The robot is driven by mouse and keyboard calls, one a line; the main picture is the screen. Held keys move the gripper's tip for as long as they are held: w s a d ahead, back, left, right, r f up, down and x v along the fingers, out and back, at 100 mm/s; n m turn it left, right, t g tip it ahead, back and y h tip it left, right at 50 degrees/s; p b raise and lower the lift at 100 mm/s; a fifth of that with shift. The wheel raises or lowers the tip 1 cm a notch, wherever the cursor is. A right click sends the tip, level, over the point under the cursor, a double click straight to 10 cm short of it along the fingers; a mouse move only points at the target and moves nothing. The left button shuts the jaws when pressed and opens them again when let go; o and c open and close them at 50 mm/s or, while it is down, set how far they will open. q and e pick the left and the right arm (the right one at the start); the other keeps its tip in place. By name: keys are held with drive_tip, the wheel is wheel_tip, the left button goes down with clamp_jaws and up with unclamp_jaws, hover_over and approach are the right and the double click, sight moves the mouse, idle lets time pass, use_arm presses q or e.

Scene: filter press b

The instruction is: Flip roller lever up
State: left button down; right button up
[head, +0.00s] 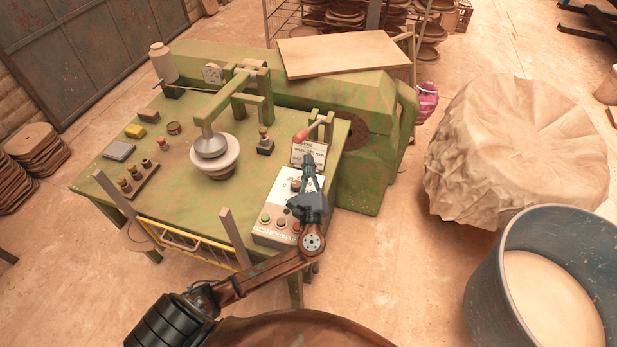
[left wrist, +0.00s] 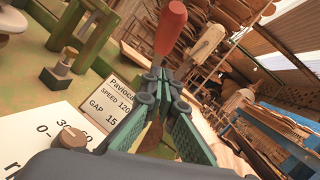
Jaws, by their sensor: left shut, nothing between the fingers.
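The roller lever has a red-orange handle (head: 301,135) and stands at the right end of the green machine table, by a small green bracket (head: 326,127). In the head view its handle points left and slightly down from a pale piece at the bracket. In the left wrist view the red handle (left wrist: 171,28) shows just beyond my fingertips. My left gripper (head: 309,159) is shut and empty, close below the handle in the head view. Its closed fingers (left wrist: 160,76) also show in the left wrist view; whether they touch the lever I cannot tell. My right gripper is not in view.
A label sign (head: 308,153) stands behind my left gripper. A control box (head: 265,222) with a knob and buttons lies under my forearm. A press arm (head: 207,130) over a pale mould (head: 217,168) stands left. A blue tub (head: 487,290) stands right.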

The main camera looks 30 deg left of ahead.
use_arm(q)
drive_tip(key=a+r, duration=0.1)
drive_tip(key=w+a+r, duration=0.1)
drive_tip(key=r, duration=0.1)
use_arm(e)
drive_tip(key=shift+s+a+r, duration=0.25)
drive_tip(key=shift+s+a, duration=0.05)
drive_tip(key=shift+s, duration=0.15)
use_arm(q)
drive_tip(key=shift+p, duration=0.3)
